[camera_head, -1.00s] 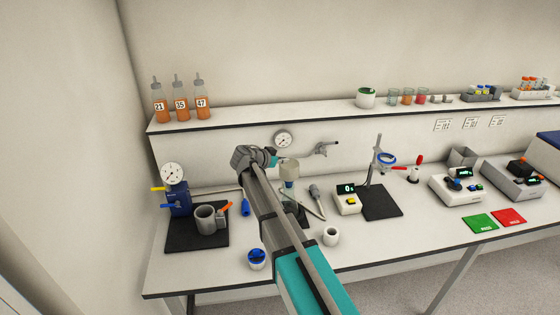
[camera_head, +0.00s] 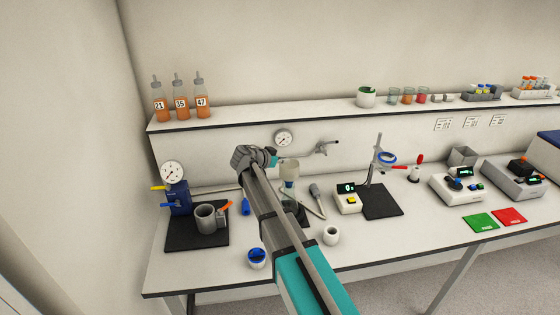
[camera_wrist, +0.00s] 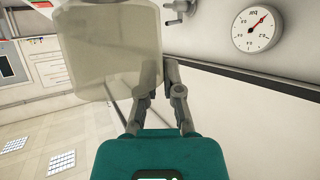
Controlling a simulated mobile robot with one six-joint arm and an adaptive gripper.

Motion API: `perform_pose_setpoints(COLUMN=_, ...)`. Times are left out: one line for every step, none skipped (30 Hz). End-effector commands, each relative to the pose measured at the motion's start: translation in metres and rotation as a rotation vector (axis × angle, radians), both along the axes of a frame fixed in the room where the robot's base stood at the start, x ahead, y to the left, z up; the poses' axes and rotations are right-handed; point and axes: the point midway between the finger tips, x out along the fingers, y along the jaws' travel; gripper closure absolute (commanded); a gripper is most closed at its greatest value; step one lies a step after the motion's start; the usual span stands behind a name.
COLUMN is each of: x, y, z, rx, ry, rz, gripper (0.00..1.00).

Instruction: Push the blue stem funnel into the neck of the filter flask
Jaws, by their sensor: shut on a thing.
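The funnel (camera_head: 289,169) has a pale, wide bowl with a blue part beneath it, and stands upright beside my gripper in the head view. In the wrist view its bowl (camera_wrist: 108,50) is large and translucent at upper left. My gripper (camera_head: 272,160) reaches in from the left at bowl height. In the wrist view its fingers (camera_wrist: 157,85) are closed in at the bowl's lower right edge, shut on the funnel. The filter flask below is mostly hidden behind my arm, so I cannot tell how deep the stem sits in its neck.
A blue pump (camera_head: 180,198) with a gauge and a grey cup (camera_head: 206,217) stand at left. A scale (camera_head: 347,199) and ring stand (camera_head: 371,165) are to the right. A white cup (camera_head: 331,235) is near the front. A wall tap (camera_head: 325,148) and shelf are behind.

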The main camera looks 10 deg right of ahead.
Motion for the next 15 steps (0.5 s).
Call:
perform_pose_setpoints(x=0.0000, y=0.0000, z=-0.0004, rx=0.000, ry=0.000, rz=0.000, gripper=1.00)
perform_pose_setpoints(x=0.0000, y=-0.0002, z=-0.0006, rx=0.000, ry=0.000, rz=0.000, gripper=1.00)
perform_pose_setpoints(x=0.0000, y=-0.0001, z=-0.0010, rx=0.000, ry=0.000, rz=0.000, gripper=1.00)
perform_pose_setpoints(x=0.0000, y=-0.0001, z=-0.0015, rx=0.000, ry=0.000, rz=0.000, gripper=1.00)
perform_pose_setpoints(x=0.0000, y=-0.0001, z=-0.0019, rx=0.000, ry=0.000, rz=0.000, gripper=1.00)
perform_pose_setpoints(x=0.0000, y=-0.0001, z=-0.0025, rx=0.000, ry=0.000, rz=0.000, gripper=1.00)
perform_pose_setpoints(x=0.0000, y=-0.0001, z=-0.0030, rx=0.000, ry=0.000, rz=0.000, gripper=1.00)
perform_pose_setpoints(x=0.0000, y=-0.0002, z=-0.0035, rx=0.000, ry=0.000, rz=0.000, gripper=1.00)
perform_pose_setpoints(x=0.0000, y=-0.0002, z=-0.0042, rx=0.000, ry=0.000, rz=0.000, gripper=1.00)
perform_pose_setpoints(x=0.0000, y=-0.0002, z=-0.0047, rx=0.000, ry=0.000, rz=0.000, gripper=1.00)
perform_pose_setpoints(x=0.0000, y=-0.0002, z=-0.0052, rx=0.000, ry=0.000, rz=0.000, gripper=1.00)
perform_pose_setpoints(x=0.0001, y=-0.0003, z=-0.0058, rx=0.000, ry=0.000, rz=0.000, gripper=1.00)
perform_pose_setpoints(x=0.0001, y=-0.0002, z=-0.0063, rx=0.000, ry=0.000, rz=0.000, gripper=1.00)
perform_pose_setpoints(x=0.0000, y=-0.0003, z=-0.0068, rx=0.000, ry=0.000, rz=0.000, gripper=1.00)
perform_pose_setpoints(x=0.0000, y=-0.0003, z=-0.0073, rx=0.000, ry=0.000, rz=0.000, gripper=1.00)
